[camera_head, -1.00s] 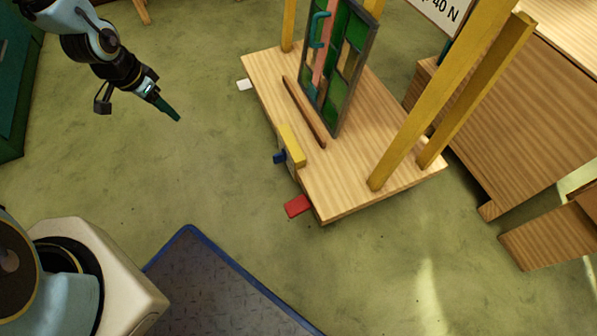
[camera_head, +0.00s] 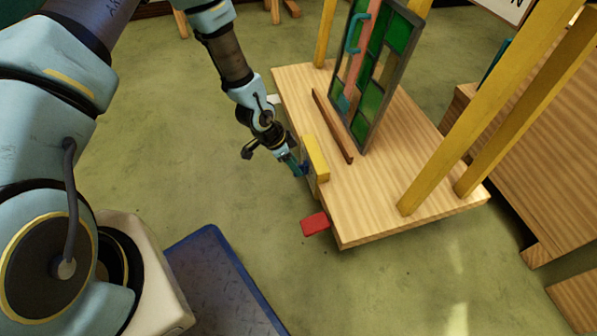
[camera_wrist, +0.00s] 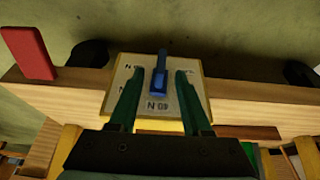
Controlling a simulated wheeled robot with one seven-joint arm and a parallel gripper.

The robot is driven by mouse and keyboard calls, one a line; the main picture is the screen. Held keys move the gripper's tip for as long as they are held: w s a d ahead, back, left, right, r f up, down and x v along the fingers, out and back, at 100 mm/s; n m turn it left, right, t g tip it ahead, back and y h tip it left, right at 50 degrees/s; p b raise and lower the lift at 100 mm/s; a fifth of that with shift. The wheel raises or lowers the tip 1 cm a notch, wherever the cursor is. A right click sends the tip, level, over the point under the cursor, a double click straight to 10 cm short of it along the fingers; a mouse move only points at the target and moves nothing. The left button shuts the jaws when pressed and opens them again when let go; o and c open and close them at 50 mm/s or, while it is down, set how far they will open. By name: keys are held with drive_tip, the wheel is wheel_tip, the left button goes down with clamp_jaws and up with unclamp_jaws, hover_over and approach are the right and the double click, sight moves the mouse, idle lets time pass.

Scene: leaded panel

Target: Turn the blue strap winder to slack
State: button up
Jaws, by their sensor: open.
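The blue strap winder (camera_wrist: 160,75) shows in the wrist view as a small blue handle on a pale marked plate (camera_wrist: 143,102). The plate's lettering includes an "N" and what looks like "40". My gripper (camera_wrist: 154,75) is open, with one green finger on each side of the winder and a gap on both sides. In the head view my gripper (camera_head: 298,167) is at the near-left edge of the wooden platform, beside the yellow block (camera_head: 315,158). The winder is mostly hidden there. The leaded panel (camera_head: 376,80) stands upright on the platform.
The wooden platform (camera_head: 410,150) carries yellow posts (camera_head: 480,95) and a brown strip (camera_head: 332,126). A red tab (camera_head: 315,223) sticks out from its near edge; it also shows in the wrist view (camera_wrist: 28,52). A wooden cabinet (camera_head: 540,150) stands right.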

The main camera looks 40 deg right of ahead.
drive_tip(key=shift+b+x, duration=0.35)
drive_tip(key=shift+x, duration=1.2)
clamp_jaws()
